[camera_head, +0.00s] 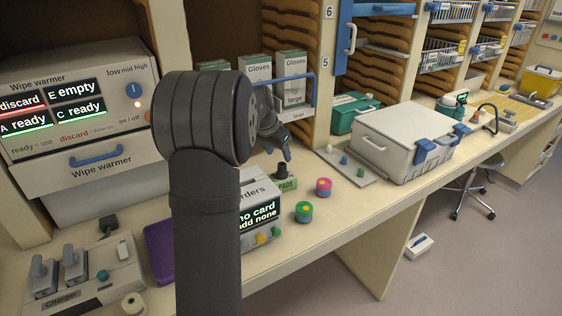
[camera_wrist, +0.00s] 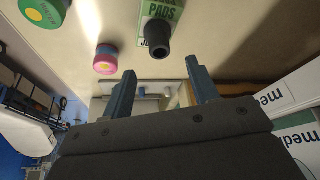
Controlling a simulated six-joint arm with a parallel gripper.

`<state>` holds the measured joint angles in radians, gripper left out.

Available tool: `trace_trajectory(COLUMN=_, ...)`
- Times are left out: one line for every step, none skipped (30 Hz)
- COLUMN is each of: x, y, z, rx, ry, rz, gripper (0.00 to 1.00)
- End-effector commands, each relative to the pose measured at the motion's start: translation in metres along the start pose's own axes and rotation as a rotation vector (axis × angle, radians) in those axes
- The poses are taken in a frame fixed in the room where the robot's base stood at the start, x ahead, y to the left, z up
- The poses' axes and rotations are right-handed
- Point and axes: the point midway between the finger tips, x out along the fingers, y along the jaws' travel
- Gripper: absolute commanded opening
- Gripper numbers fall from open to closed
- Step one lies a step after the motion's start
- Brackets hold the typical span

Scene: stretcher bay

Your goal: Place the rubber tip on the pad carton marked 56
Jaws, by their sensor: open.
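The rubber tip looks like a short dark cylinder (camera_wrist: 158,36) and stands upright on a green pad carton (camera_wrist: 148,9) lettered PADS. In the head view the dark tip (camera_head: 281,170) shows on the carton (camera_head: 287,184), below my gripper (camera_head: 286,151). I cannot read a number 56 on the carton; part of its label is hidden behind the tip. In the wrist view my gripper (camera_wrist: 163,86) is open with its two blue-grey fingers apart. Nothing is between them, and the tip stands clear of both.
A pink-topped round tub (camera_head: 323,187) and a green-topped one (camera_head: 304,211) stand right of the carton. A display box (camera_head: 262,212) stands in front of it. Gloves boxes (camera_head: 291,65) stand behind. A grey lidded case (camera_head: 392,140) stands at right on the counter.

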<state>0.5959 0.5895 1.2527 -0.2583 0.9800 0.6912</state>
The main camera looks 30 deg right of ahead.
Motion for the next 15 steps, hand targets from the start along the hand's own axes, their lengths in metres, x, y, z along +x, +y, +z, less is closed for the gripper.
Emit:
trace_trajectory(x=-0.013, y=-0.001, z=-0.001, rx=0.000, ry=0.003, rz=-0.002, gripper=0.55)
trace_trajectory(x=-0.018, y=-0.001, z=-0.001, rx=-0.001, ry=0.003, rz=-0.002, gripper=0.55)
trace_trajectory(x=-0.025, y=-0.001, z=0.000, rx=-0.001, ry=0.001, rz=-0.001, gripper=0.55)
trace_trajectory(x=-0.030, y=-0.001, z=0.000, rx=-0.001, ry=0.002, rz=-0.002, gripper=0.55)
trace_trajectory(x=-0.035, y=-0.001, z=0.000, rx=-0.001, ry=0.002, rz=-0.002, gripper=0.55)
trace_trajectory(x=-0.040, y=-0.001, z=0.000, rx=-0.001, ry=0.000, rz=-0.001, gripper=0.55)
trace_trajectory(x=-0.043, y=-0.001, z=0.000, rx=-0.001, ry=0.000, rz=0.000, gripper=0.55)
trace_trajectory(x=-0.046, y=-0.001, z=0.000, rx=-0.001, ry=0.000, rz=0.000, gripper=0.55)
trace_trajectory(x=-0.049, y=-0.001, z=0.000, rx=-0.001, ry=0.000, rz=-0.001, gripper=0.55)
trace_trajectory(x=-0.051, y=0.000, z=0.000, rx=-0.001, ry=0.000, rz=0.000, gripper=0.55)
trace_trajectory(x=-0.053, y=0.000, z=0.000, rx=0.000, ry=0.000, rz=0.000, gripper=0.55)
trace_trajectory(x=-0.054, y=0.000, z=0.000, rx=0.000, ry=-0.001, rz=0.000, gripper=0.55)
trace_trajectory(x=-0.054, y=0.000, z=0.000, rx=0.000, ry=-0.001, rz=0.001, gripper=0.55)
trace_trajectory(x=-0.055, y=0.000, z=0.000, rx=0.000, ry=-0.002, rz=0.001, gripper=0.55)
trace_trajectory(x=-0.055, y=0.000, z=0.000, rx=0.000, ry=-0.002, rz=0.001, gripper=0.55)
